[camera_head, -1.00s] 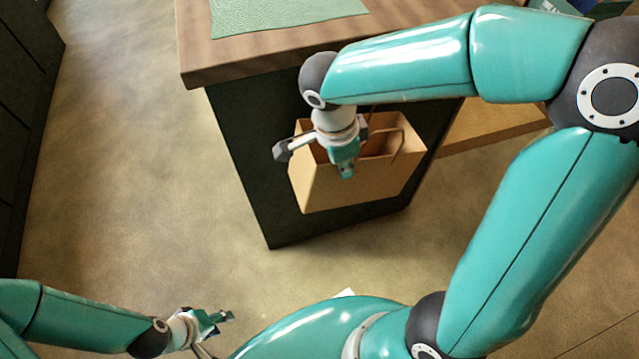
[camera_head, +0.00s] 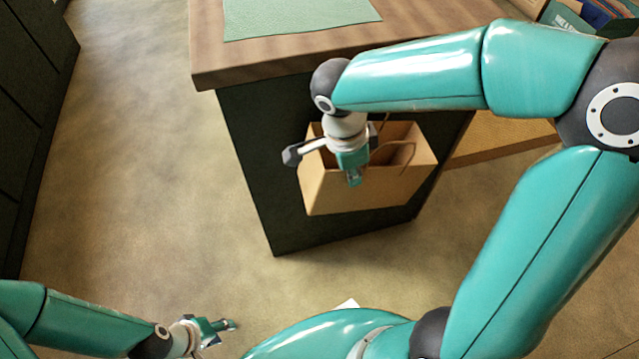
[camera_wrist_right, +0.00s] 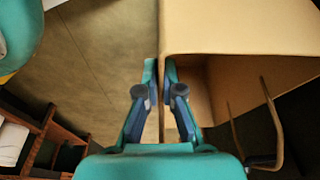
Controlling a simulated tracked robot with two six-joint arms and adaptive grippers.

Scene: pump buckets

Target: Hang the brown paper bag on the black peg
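The brown paper bag (camera_head: 365,190) is upright and open-topped in front of the dark side panel under the counter. My right gripper (camera_head: 354,180) is at the bag's near rim. In the wrist view its fingers (camera_wrist_right: 160,68) are close together with the bag's wall between them. My left gripper (camera_head: 222,327) is low at the left, empty and far from the bag; its finger gap is unclear.
The wooden countertop (camera_head: 208,62) with a green mat (camera_head: 300,18) overhangs the dark panel (camera_head: 252,165). A box with colourful contents (camera_head: 575,20) is at the top right. Dark cabinets (camera_head: 35,110) line the left. The floor (camera_head: 165,180) between is clear.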

